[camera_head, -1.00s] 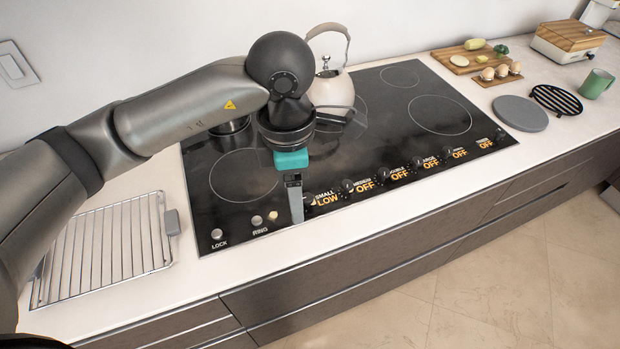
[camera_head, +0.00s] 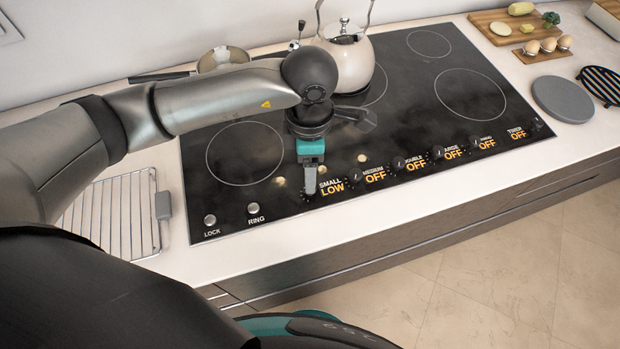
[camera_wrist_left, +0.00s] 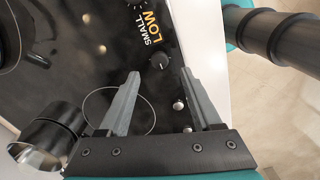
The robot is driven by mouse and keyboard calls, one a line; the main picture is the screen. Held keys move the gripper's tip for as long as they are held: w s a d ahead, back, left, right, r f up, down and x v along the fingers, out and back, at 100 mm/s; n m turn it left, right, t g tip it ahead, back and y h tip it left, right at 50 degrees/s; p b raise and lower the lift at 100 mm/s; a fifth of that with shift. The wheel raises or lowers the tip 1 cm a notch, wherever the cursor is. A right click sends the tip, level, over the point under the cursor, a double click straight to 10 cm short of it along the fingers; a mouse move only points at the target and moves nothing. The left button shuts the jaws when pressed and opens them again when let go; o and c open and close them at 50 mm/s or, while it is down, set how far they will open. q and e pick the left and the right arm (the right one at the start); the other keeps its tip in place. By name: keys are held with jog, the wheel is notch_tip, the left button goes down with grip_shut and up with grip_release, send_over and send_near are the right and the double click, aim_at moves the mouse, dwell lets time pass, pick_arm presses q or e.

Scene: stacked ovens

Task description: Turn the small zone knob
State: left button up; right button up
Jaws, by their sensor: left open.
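The small zone knob (camera_wrist_left: 160,62) is a small dark round knob on the black cooktop's front edge, beside the label "SMALL LOW" (camera_head: 332,186). In the wrist view it sits just beyond and between the fingertips of my left gripper (camera_wrist_left: 159,76), and I see no contact. The two grey fingers are apart with nothing between them. In the head view my left gripper (camera_head: 310,180) points down at the front edge left of the label, and its fingers largely hide the knob. My right gripper is not in view.
Other knobs, labelled "OFF" (camera_head: 375,176), run to the right along the black cooktop (camera_head: 400,110). A cream kettle (camera_head: 352,65) and a metal pan (camera_head: 222,59) stand at the back. A wire rack (camera_head: 112,215) lies on the counter at left.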

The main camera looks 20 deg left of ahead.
pick_arm(q)
jog(key=shift+f, duration=2.75)
jog(key=shift+c, duration=0.3)
grip_shut()
